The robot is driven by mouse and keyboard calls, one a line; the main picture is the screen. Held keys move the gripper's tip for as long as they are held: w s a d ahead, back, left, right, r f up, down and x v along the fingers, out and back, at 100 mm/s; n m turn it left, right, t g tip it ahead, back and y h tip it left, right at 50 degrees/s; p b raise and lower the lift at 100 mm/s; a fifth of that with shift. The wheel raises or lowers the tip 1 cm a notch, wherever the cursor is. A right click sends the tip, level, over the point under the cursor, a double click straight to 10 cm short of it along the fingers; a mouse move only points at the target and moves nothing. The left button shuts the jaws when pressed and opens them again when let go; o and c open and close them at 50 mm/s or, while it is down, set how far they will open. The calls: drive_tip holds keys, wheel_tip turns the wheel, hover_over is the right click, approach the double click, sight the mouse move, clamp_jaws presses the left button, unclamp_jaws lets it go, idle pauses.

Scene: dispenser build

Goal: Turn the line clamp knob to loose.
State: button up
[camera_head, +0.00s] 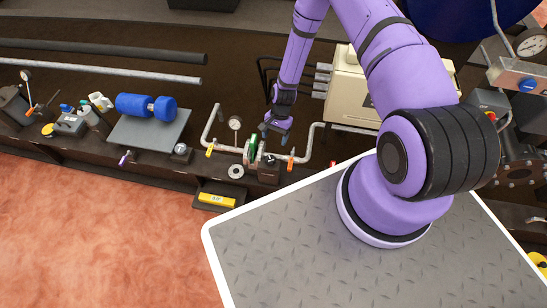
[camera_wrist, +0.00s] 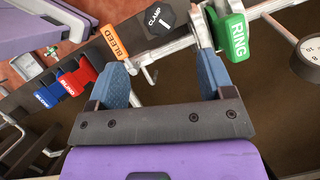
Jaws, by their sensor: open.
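The line clamp knob (camera_wrist: 158,20) is a black piece lettered CLAMP with a white mark, at the top of the wrist view. In the head view a small dark knob (camera_head: 269,160) sits on a black block beside the pipe, just below my gripper (camera_head: 277,130). Which setting the white mark points to cannot be told.
Beside the knob are an orange BLEED handle (camera_wrist: 115,42) and a green RING part (camera_wrist: 237,38). A gauge (camera_head: 235,123) stands on the pipe. Red and blue tags (camera_wrist: 77,80) lie left in the wrist view. A cream box (camera_head: 345,80) stands behind my gripper.

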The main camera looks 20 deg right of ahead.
sight(270, 158)
drive_tip(key=x, duration=1)
drive_tip(key=shift+s+f, duration=0.1)
drive_tip(key=shift+f, duration=0.3)
drive_tip(key=c, duration=0.9)
